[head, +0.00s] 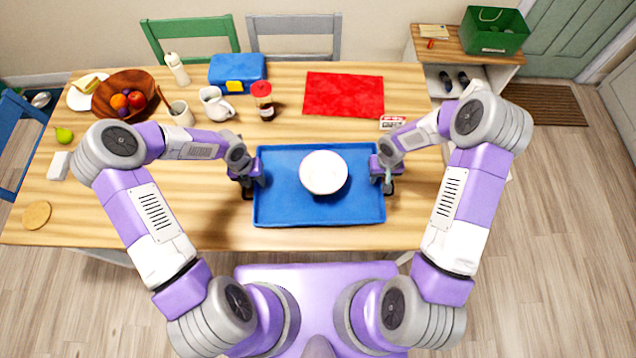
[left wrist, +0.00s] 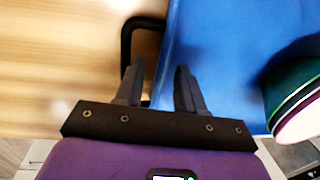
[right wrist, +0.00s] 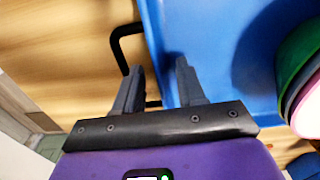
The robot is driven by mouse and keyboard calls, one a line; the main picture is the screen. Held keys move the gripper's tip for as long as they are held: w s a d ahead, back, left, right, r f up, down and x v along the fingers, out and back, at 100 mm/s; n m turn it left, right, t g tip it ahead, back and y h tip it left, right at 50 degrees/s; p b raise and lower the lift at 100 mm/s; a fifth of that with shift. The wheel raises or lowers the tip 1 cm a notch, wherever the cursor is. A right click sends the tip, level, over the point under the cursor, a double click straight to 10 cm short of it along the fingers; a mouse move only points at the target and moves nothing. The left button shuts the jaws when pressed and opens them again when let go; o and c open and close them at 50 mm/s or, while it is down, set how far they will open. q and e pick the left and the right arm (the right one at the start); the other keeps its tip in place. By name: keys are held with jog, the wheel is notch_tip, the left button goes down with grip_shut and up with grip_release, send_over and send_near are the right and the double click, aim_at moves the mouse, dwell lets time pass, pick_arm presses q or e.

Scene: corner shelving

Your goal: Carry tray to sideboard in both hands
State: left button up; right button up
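The blue tray (head: 265,215) lies on the wooden table near its front edge, with a black handle on each short side. I cannot tell whether either handle bar lies between the fingers. No piece is clearly recognisable as the sideboard.
Behind the tray are a red mat (head: 343,95), a jar (head: 262,100), a white jug (head: 216,104) and a blue lunchbox (head: 237,72). A fruit bowl (head: 108,92) stands left.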

pick_arm(q)
grip_shut()
pick_arm(e)
grip_shut()
jog(key=shift+w, duration=0.1)
dwell(0.9)
